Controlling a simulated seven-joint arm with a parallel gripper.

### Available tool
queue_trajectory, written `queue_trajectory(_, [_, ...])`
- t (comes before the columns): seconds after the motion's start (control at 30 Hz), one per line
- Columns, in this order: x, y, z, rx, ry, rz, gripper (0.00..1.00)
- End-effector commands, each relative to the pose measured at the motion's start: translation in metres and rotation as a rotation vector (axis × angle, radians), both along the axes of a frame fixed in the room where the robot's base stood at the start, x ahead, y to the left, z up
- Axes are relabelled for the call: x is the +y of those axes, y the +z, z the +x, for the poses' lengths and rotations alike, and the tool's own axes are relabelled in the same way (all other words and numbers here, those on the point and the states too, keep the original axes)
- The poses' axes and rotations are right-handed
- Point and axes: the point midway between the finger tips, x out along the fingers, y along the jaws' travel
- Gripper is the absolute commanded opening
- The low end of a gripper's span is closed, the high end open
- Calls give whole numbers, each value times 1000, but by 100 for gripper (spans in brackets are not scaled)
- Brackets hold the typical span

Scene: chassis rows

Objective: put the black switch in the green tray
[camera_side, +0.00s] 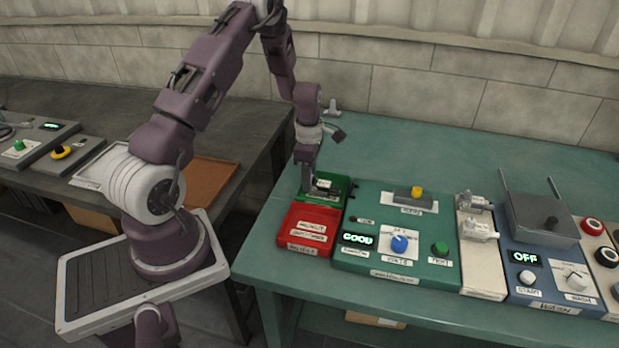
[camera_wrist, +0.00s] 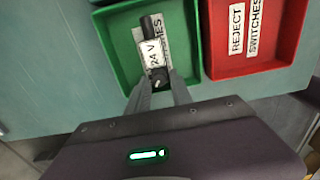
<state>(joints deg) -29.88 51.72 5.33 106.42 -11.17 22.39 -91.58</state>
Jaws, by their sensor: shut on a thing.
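The black switch (camera_wrist: 158,75) carries a white "24 V" label and lies over the green tray's floor in the wrist view. My gripper (camera_wrist: 160,88) is shut on its near end. The green tray (camera_wrist: 119,62) surrounds the switch from above, and a white label on the tray floor is partly covered by it. In the side view my gripper (camera_side: 309,186) reaches down into the green tray (camera_side: 339,184), and the switch there is small and dark at the fingertips. I cannot tell whether the switch touches the tray floor.
A red tray (camera_side: 311,217) labelled for reject switches adjoins the green tray. To the right stands a green test panel (camera_side: 371,275) with a "GOOD" display, blue knob and green button. Farther right are a grey clamp fixture (camera_side: 479,231) and a blue panel (camera_side: 540,292) showing "OFF".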

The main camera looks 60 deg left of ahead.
Motion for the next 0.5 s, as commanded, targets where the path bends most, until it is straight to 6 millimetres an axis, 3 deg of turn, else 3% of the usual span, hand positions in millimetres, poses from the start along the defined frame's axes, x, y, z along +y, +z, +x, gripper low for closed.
queue_trajectory(0.17, [0,-2,0,1,-1,-1,0])
queue_trajectory(0.2, [0,-3,0,1,-1,-1,28])
queue_trajectory(0.3, [0,-2,0,0,-1,0,48])
queue_trajectory(0.5, [0,-2,0,0,-1,0,48])
